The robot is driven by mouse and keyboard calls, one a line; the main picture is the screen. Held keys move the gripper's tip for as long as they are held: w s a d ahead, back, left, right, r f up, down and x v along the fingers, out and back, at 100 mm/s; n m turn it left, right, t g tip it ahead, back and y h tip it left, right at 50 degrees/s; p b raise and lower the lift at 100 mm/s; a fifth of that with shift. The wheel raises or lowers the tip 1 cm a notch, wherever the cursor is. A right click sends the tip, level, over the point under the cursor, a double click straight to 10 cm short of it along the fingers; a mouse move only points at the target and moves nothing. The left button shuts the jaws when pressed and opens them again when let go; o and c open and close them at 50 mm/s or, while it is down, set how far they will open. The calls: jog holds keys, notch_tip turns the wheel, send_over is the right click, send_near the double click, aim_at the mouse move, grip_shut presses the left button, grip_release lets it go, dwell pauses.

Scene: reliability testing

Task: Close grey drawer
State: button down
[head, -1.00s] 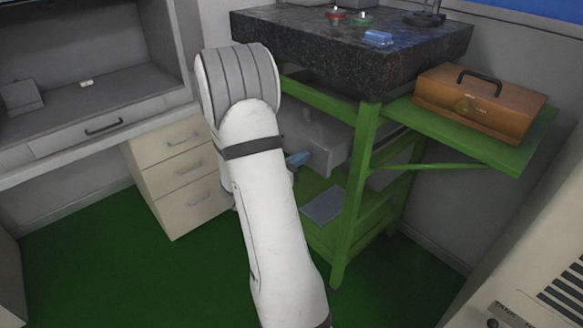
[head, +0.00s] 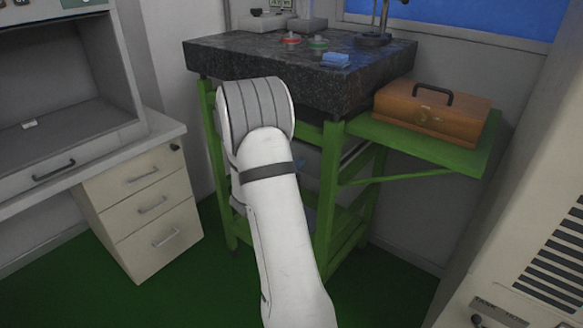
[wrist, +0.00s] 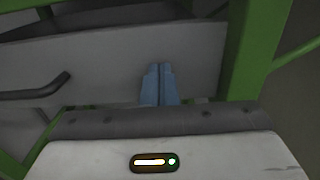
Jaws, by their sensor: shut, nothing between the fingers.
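The grey drawer (wrist: 115,62) fills the upper part of the wrist view as a flat grey front with a dark bar handle (wrist: 38,88) at its left. My gripper (wrist: 160,67) shows there as two blue fingers held together, empty. The fingertips lie over the drawer front, right of the handle; I cannot tell if they touch it. In the head view my white arm reaches toward the green stand (head: 328,190) under the black stone slab and hides most of the drawer. How far the drawer stands out cannot be told.
A green post (wrist: 252,50) stands close right of the fingers in the wrist view. A brown toolbox (head: 432,112) sits on the green side shelf. A beige drawer cabinet (head: 145,205) stands left, a pale machine (head: 530,240) right.

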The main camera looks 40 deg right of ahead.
jog(key=shift+d+r, duration=0.3)
jog(key=shift+r, duration=0.05)
jog(key=shift+a, duration=0.1)
jog(key=v, duration=1.4)
jog(key=shift+a+f, duration=0.2)
jog(key=shift+f, duration=0.1)
jog(key=s+a+r+m+g+y+p, duration=0.4)
jog(key=s+r+m+g+y+p, duration=0.4)
jog(key=s+r+m, duration=0.5)
jog(key=s+a+r+m+t+y+p, duration=0.3)
jog(key=a+r+y+p, duration=0.1)
jog(key=a, duration=0.4)
jog(key=s+a+r+m+t+y+p, duration=0.3)
jog(key=a+r+m+y+p, duration=0.1)
jog(key=a, duration=0.5)
jog(key=shift+s+r+m+t+y+p, duration=0.25)
jog(key=shift+r+m+t+y+p, duration=0.1)
jog(key=shift+r+y, duration=0.4)
jog(key=shift+f, duration=0.1)
